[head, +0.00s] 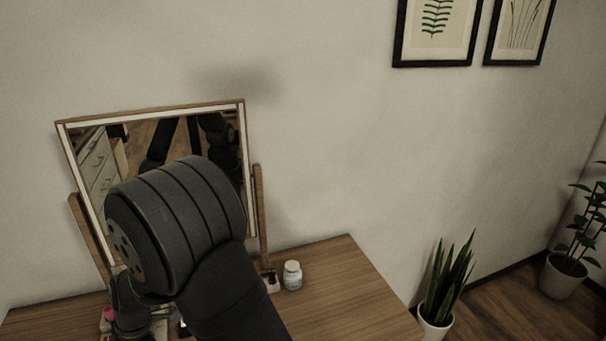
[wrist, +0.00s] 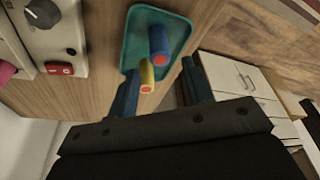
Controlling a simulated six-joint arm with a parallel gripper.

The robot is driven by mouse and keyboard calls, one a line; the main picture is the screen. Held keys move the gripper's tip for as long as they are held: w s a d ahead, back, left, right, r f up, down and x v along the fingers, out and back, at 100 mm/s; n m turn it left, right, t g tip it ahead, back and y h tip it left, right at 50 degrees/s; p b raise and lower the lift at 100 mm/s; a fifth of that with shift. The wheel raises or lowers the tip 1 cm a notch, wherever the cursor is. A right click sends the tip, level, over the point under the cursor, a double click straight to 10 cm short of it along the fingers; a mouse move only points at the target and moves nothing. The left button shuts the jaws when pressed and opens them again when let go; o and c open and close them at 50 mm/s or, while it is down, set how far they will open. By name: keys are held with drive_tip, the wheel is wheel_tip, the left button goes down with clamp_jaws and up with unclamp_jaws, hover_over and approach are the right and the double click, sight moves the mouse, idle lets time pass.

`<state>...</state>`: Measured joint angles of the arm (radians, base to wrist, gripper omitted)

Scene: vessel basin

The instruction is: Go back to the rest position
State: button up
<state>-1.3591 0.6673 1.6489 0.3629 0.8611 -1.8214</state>
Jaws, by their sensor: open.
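My gripper (wrist: 160,88) shows in the wrist view, with its two dark blue fingers spread apart and nothing held between them. Beyond the fingers, a teal tray (wrist: 131,62) lies on the wooden surface. On the tray are a blue cylinder (wrist: 157,38) with a red end and a yellow cylinder (wrist: 147,72) with a red end. The yellow one appears between the fingers in the picture, but I cannot tell how far off it is. In the head view my arm fills the lower left and my fingers cannot be made out.
A framed mirror (head: 84,128) stands on the wooden table (head: 345,295) behind my arm. A small white bottle (head: 292,276) is right of it. In the wrist view, a white device (wrist: 80,35) with a knob and red switch is at left. Potted plants (head: 447,280) stand right.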

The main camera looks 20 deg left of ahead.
drive_tip(key=v, duration=0.8)
drive_tip(key=x, duration=1.2)
drive_tip(key=shift+f, duration=0.25)
drive_tip(key=v, duration=0.2)
drive_tip(key=s+v, duration=0.1)
drive_tip(key=v, duration=0.1)
drive_tip(key=shift+w+a+r, duration=0.1)
drive_tip(key=shift+a+r, duration=0.05)
drive_tip(key=shift+r, duration=0.4)
drive_tip(key=w+d+r, duration=0.7)
drive_tip(key=w, duration=0.2)
drive_tip(key=w+a+m+t+y, duration=0.2)
drive_tip(key=w+a+m+t, duration=0.1)
drive_tip(key=w+a+m, duration=0.9)
drive_tip(key=shift+a+r+m+t+y, duration=0.15)
drive_tip(key=shift+a+m+t+y, duration=0.2)
drive_tip(key=shift+a+m, duration=2.3)
drive_tip(key=shift+d+m, duration=0.25)
drive_tip(key=shift+d, duration=0.1)
